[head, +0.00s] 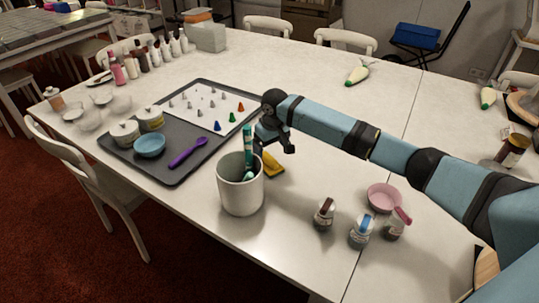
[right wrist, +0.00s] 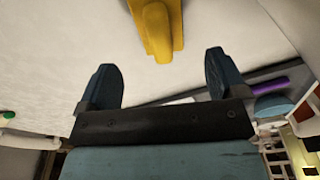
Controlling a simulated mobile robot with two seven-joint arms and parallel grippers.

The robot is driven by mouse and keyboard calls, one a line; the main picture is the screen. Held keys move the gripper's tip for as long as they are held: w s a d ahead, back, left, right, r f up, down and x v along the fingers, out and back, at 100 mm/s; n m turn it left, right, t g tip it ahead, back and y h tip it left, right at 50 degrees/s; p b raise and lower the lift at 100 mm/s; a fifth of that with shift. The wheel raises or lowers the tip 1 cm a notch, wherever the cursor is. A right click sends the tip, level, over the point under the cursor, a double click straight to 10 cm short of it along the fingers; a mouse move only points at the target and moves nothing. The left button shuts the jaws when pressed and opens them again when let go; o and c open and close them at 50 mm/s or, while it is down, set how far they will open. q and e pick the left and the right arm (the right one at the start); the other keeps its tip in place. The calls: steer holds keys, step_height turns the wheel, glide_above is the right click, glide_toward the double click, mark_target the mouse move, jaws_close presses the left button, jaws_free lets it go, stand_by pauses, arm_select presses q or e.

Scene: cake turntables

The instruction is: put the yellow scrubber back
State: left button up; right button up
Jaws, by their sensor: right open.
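The yellow scrubber (head: 272,166) lies on the white table just behind and to the right of a white cup (head: 238,196), which partly hides it. My right gripper (head: 276,147) is above the scrubber, open and empty. In the right wrist view the scrubber (right wrist: 158,25) lies beyond the fingertips of my right gripper (right wrist: 160,62), roughly in line with the gap between them. The cup stands upright and holds a teal-handled tool (head: 248,148). My left gripper is in neither view.
A dark tray (head: 178,172) with a purple spoon (head: 187,153), a blue bowl (head: 149,145) and a sheet of piping tips is left of the cup. Small jars (head: 324,212) and a pink bowl (head: 384,197) stand to the right. The table behind the arm is mostly clear.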

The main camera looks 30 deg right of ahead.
mark_target(272, 159)
steer(key=r, duration=0.5)
steer(key=shift+s+p, duration=0.3)
steer(key=shift+r, duration=0.1)
